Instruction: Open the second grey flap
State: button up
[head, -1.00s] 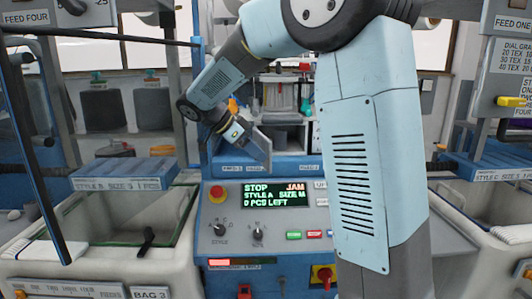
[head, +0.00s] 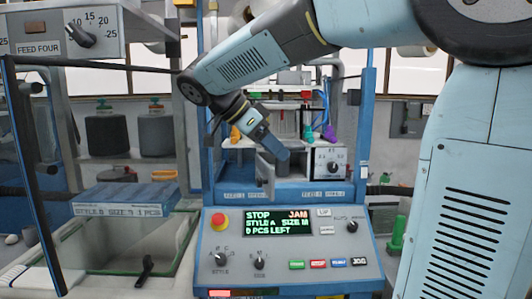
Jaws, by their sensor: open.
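A grey flap (head: 265,176) stands out edge-on from the blue machine front, above the second of the small labels (head: 257,195) in the middle of the head view. It looks swung outward. My gripper (head: 281,152) is just above and to the right of the flap's upper edge, pointing down and right. I cannot tell whether it touches the flap. It is open, with nothing seen between its fingers; the finger gap is hard to make out. The other flaps cannot be made out clearly.
The control panel (head: 293,275) below has a red stop button (head: 218,221) and a screen (head: 277,222) reading STOP, JAM.

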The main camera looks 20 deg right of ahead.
jog(key=shift+s+r, duration=0.25)
jog(key=shift+s, duration=0.3)
jog(key=shift+s+r, duration=0.25)
jog(key=shift+s, duration=0.25)
jog(key=shift+c, duration=0.2)
